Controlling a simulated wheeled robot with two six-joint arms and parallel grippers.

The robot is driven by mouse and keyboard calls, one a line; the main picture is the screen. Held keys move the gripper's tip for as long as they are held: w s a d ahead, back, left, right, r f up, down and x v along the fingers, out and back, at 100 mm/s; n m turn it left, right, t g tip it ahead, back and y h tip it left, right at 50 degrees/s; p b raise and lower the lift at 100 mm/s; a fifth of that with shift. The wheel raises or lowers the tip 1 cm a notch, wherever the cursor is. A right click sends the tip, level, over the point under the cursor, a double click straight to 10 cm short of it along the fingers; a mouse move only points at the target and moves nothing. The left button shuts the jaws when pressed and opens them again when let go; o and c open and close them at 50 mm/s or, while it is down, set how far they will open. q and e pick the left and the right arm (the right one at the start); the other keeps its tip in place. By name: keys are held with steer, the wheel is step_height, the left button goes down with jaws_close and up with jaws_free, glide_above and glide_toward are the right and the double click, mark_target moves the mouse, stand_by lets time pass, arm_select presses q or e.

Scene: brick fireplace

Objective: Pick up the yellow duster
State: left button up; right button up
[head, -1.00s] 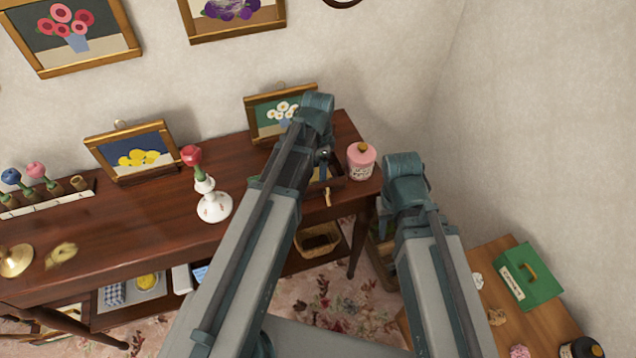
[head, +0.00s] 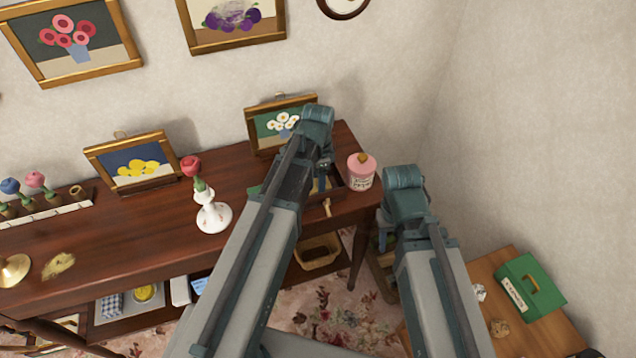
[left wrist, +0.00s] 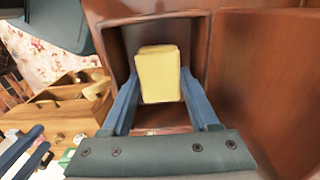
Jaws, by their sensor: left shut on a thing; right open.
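The yellow duster (left wrist: 158,75) shows in the left wrist view as a pale yellow, folded block. My left gripper (head: 322,180) is shut on it, with one blue finger on each side. The duster is over an open brown wooden compartment (left wrist: 118,45); I cannot tell whether it touches the bottom.
A pink jar (head: 361,172) stands close right of my left gripper. A white vase with a red flower (head: 213,212) and framed pictures (head: 135,160) stand on the dark table (head: 130,235). A basket (head: 318,252) is below. A green box (head: 530,285) sits on a side table.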

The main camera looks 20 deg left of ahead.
arm_select(q)
steer(key=shift+r, duration=0.1)
step_height(320, 180, up, 18)
steer(key=p, duration=1.8)
